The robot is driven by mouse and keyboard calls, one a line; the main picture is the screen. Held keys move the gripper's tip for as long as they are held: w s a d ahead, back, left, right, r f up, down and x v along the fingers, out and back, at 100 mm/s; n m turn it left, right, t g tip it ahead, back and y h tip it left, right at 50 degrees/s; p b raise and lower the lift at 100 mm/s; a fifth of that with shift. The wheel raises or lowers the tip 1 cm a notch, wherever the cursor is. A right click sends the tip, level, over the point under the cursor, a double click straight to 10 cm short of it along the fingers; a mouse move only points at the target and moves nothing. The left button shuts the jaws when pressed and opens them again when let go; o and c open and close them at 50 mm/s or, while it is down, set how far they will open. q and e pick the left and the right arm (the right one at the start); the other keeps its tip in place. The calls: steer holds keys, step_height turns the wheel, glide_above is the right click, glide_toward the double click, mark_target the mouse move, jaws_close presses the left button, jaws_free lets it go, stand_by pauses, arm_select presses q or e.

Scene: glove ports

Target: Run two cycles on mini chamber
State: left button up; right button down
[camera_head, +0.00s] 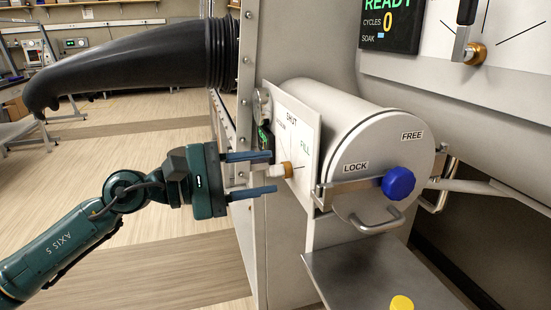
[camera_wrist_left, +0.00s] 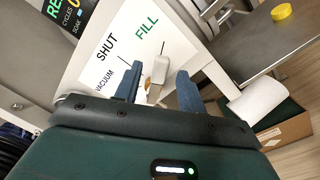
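The mini chamber (camera_head: 345,125) is a pale cylinder whose round door (camera_head: 385,165) is closed, with a blue knob (camera_head: 398,183) by the LOCK label. Its white valve plate (camera_head: 303,128) reads SHUT and FILL; the wrist view (camera_wrist_left: 135,40) also shows VACUUM. A pale valve handle (camera_wrist_left: 159,70) with a brass hub (camera_head: 287,170) stands out from the plate. My left gripper (camera_head: 263,173) is open, its blue fingers on either side of the handle, with gaps visible in the wrist view (camera_wrist_left: 159,88). A small display (camera_wrist_left: 70,18) shows green lettering. My right gripper is out of view.
A metal shelf (camera_head: 365,270) below the door holds a yellow round item (camera_head: 401,303). A black glove sleeve (camera_head: 140,62) juts out above my left arm. A larger display (camera_head: 391,22) reads READY, CYCLES 0, beside another lever (camera_head: 463,40). Open floor lies left.

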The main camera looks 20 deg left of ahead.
mark_target(272, 171)
arm_select(q)
steer(key=shift+p+x, duration=0.4)
steer(key=shift+x, duration=0.75)
steer(key=shift+w+d, duration=0.25)
steer(key=shift+d, duration=0.15)
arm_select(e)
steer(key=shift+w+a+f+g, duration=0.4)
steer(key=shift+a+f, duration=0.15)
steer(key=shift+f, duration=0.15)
arm_select(q)
steer(key=c, duration=0.7)
jaws_close()
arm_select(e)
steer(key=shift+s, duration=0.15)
